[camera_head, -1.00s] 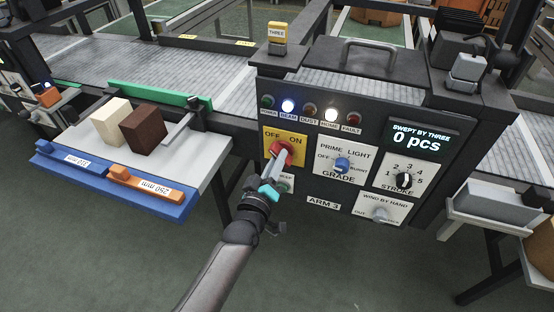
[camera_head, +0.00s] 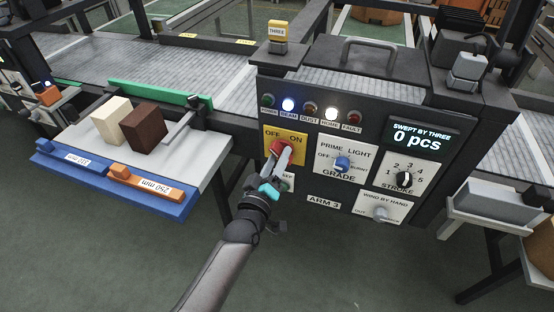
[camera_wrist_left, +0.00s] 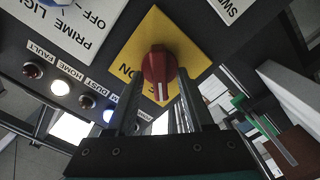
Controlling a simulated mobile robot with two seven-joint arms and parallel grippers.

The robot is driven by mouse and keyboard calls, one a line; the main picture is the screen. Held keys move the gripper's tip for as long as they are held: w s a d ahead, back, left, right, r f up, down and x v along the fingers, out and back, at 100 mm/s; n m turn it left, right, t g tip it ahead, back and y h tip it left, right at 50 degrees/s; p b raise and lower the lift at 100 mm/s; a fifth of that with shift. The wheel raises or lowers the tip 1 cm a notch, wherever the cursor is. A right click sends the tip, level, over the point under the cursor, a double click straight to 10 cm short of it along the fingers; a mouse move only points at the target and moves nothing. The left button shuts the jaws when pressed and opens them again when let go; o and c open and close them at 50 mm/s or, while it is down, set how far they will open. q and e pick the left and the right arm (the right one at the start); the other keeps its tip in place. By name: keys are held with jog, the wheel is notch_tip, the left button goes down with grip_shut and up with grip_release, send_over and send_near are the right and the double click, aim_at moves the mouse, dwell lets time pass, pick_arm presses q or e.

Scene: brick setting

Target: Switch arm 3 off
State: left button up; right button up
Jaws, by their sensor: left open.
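The red rotary knob (camera_head: 281,148) sits on a yellow OFF/ON plate (camera_head: 300,154) at the upper left of the ARM 3 panel (camera_head: 323,203). My left gripper (camera_head: 283,160) is open, its fingertips close at the knob and partly covering it in the head view. In the left wrist view, the knob (camera_wrist_left: 158,72) lies just beyond the two fingers (camera_wrist_left: 158,108). Its white mark points down in that picture, away from the ON label; the OFF label is hidden there. Contact with the knob cannot be told. The POWER lamp (camera_head: 268,101) looks unlit.
The blue GRADE knob (camera_head: 342,164) and black STROKE knob (camera_head: 404,179) are to the right. The display (camera_head: 421,139) reads 0 pcs. Cream (camera_head: 110,121) and brown blocks (camera_head: 144,128) stand on a tray at left. Open floor lies below the panel.

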pick_arm(q)
jog(key=p+v, duration=0.2)
jog(key=v, duration=1.3)
